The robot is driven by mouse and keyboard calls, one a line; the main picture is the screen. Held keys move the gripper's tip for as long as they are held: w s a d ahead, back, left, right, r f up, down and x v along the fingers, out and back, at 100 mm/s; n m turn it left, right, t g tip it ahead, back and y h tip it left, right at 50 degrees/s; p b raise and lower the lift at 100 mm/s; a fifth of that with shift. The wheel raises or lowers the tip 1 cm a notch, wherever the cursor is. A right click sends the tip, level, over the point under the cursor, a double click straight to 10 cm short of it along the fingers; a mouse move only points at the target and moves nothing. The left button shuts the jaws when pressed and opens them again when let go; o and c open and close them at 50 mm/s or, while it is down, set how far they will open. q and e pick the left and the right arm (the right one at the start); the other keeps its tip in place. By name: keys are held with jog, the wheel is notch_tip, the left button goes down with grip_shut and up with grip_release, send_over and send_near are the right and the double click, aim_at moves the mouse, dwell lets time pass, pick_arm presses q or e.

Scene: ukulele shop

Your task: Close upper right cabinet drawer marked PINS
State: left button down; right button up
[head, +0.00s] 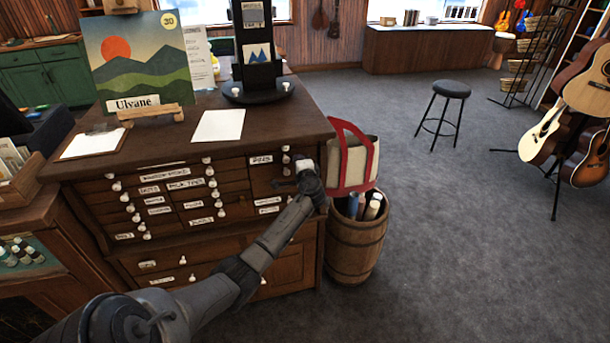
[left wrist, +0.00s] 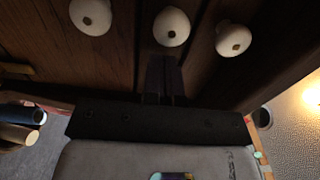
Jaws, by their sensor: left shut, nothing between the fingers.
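The wooden cabinet (head: 185,250) has several small labelled drawers with white knobs. Its upper right drawer (head: 262,174) has a small label (head: 262,160) too blurred to read surely. White knobs (head: 286,160) stand at its right. How far this drawer sticks out, I cannot tell. My left gripper (head: 280,184) is at the right end of the cabinet front, beside this drawer, shut and empty. In the left wrist view its shut fingers (left wrist: 164,75) point at dark wood, just below the middle one of three white knobs (left wrist: 171,27). Whether they touch is unclear. My right gripper is not in view.
A barrel (head: 355,240) with rolled items stands right of the cabinet, below a red-framed bag (head: 352,160). A painting (head: 138,55), a white sheet (head: 218,125) and a black display stand (head: 258,85) are on the cabinet top.

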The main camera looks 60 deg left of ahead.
pick_arm(q)
jog(key=p+v, duration=0.2)
jog(key=v, duration=1)
jog(key=shift+d, duration=0.3)
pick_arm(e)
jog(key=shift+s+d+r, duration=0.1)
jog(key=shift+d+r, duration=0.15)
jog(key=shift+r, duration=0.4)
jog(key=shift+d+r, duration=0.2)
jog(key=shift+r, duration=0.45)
pick_arm(q)
jog(key=shift+f, duration=0.1)
